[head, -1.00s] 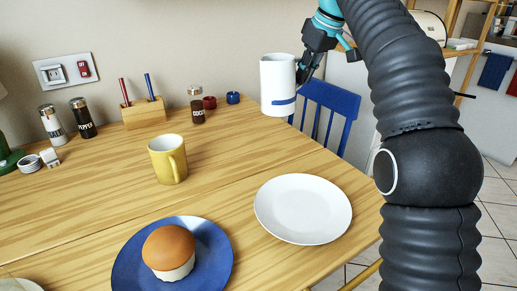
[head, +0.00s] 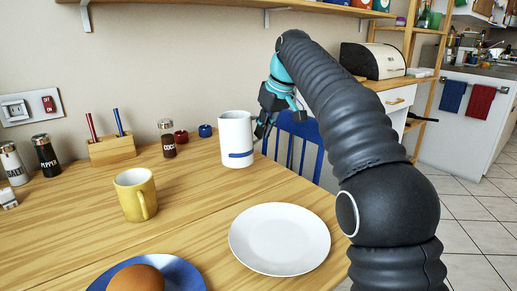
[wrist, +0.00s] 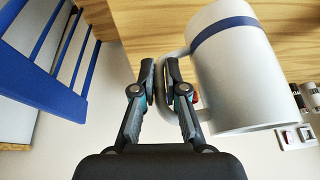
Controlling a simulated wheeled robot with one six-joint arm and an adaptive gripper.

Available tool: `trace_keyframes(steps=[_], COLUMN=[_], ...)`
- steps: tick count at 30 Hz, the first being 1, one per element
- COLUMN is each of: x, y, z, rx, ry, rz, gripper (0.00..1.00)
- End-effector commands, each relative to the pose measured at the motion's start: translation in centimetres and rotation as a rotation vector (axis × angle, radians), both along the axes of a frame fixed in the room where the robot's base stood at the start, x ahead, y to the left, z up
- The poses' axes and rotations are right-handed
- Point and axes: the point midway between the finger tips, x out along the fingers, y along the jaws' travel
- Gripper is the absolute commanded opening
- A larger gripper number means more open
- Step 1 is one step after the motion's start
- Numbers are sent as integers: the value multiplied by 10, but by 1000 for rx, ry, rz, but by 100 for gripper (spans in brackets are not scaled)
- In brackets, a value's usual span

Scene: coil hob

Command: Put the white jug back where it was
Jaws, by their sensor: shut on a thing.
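The white jug (head: 236,140) with a blue band near its base is upright at the far right part of the wooden table (head: 190,200), beside its right edge. I cannot tell whether its base touches the wood. My gripper (head: 262,130) is on the jug's right side, reaching it from the right. In the wrist view the fingers (wrist: 161,82) are closed around the handle of the jug (wrist: 240,75), whose body fills the right side. The handle is partly hidden by the fingers.
A white plate (head: 280,239) and a yellow mug (head: 136,194) stand nearer. A cocoa jar (head: 168,139), a red pot (head: 181,137) and a blue pot (head: 205,131) stand left of the jug. A blue chair (head: 300,140) is behind the right edge.

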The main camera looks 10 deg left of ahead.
Motion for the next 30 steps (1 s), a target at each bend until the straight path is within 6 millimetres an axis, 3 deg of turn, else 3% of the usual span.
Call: trace_keyframes(steps=[7, 15, 29, 30], x=[0, 0, 0, 0], y=[14, 13, 13, 13], z=[-11, -44, -50, -51], rx=[1, 1, 1, 0], ry=[-2, -2, -2, -1], rz=[-1, -1, -1, 0], gripper=[0, 0, 0, 16])
